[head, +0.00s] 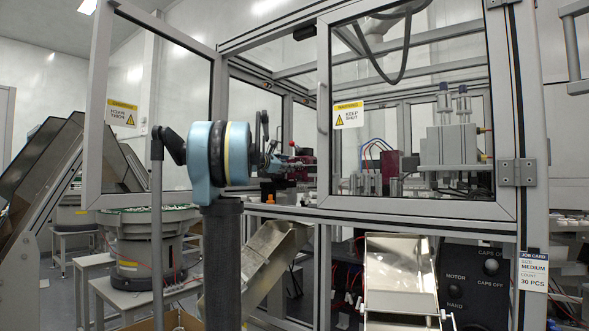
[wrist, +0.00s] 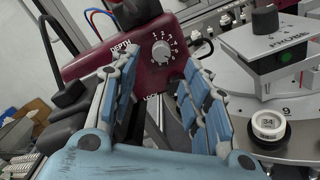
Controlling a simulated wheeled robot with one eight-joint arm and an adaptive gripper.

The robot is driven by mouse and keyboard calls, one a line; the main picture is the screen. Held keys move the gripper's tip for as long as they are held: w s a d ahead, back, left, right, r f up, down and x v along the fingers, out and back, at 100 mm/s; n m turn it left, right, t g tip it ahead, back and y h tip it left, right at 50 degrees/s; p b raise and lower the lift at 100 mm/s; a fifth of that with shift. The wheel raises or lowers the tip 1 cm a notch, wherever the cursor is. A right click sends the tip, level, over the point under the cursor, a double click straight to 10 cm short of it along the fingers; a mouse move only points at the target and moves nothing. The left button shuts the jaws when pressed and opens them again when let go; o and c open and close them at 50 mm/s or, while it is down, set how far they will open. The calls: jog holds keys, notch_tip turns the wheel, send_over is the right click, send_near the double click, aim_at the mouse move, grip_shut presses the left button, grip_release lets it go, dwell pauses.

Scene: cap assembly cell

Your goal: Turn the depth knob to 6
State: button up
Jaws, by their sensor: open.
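The depth knob (wrist: 161,50) is a small pale round knob on a dark red housing (wrist: 110,68) marked DEPTH, with a ring of small numbers around it. Its pointer is too small to read. In the wrist view my gripper (wrist: 160,68) is open, its blue-padded fingers on either side of the view below the knob, with nothing between them. The knob shows in the gap, apart from the fingers. In the head view my gripper (head: 272,158) reaches into the cell beside the red housing (head: 301,167); the knob cannot be made out there.
A grey box marked PHASE (wrist: 280,52) with a black knob (wrist: 265,18) stands right. A white round piece marked 34 (wrist: 268,123) sits by a numbered disc. A black cable (wrist: 62,30) runs left. The framed glass door (head: 415,115) stands right of my arm.

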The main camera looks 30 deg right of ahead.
jog(key=x, duration=0.6)
jog(key=shift+d, duration=0.2)
jog(key=shift+w, duration=0.1)
jog(key=shift+c, duration=0.3)
